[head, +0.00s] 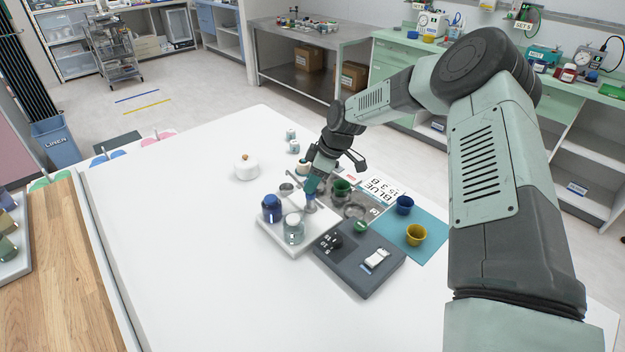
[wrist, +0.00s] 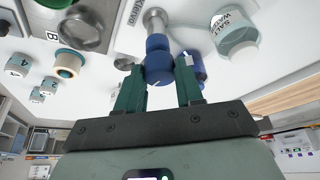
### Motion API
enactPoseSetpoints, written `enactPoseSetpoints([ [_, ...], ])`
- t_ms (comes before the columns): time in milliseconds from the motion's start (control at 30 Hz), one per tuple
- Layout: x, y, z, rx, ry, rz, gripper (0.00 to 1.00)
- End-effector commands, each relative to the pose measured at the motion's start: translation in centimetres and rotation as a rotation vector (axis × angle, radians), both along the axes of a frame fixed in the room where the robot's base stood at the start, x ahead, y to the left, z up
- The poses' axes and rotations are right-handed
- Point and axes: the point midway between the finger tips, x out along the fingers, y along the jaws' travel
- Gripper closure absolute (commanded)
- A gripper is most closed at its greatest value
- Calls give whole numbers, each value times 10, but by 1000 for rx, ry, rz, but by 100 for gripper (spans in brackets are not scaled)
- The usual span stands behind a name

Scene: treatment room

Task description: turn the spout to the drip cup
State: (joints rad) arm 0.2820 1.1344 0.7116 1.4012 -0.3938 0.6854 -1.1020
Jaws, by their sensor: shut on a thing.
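My gripper (wrist: 160,80) is shut on a blue cylindrical part (wrist: 158,60), which looks like the spout's handle. A metal post (wrist: 153,18) shows beyond it. In the head view, my gripper (head: 312,186) points down over the white tray (head: 270,238), and its fingers hide most of the spout. A small metal cup (head: 287,188) stands at the tray's far side and may be the drip cup. I cannot tell which way the spout points.
A blue jar (head: 271,208) and a clear salt water jar (head: 293,230) stand close on the tray. The table's left part is mostly clear.

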Motion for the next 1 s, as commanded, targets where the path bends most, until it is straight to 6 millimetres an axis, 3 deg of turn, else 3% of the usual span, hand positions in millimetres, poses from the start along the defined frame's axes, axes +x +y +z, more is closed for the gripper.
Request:
enactPoseSetpoints([
  [567,0,-2,-1,-4,1,36,100],
  [600,0,-2,-1,-4,1,36,62],
  [700,0,-2,-1,-4,1,36,47],
  [767,0,-1,-1,-3,1,36,38],
  [1000,0,-1,0,-2,1,36,38],
])
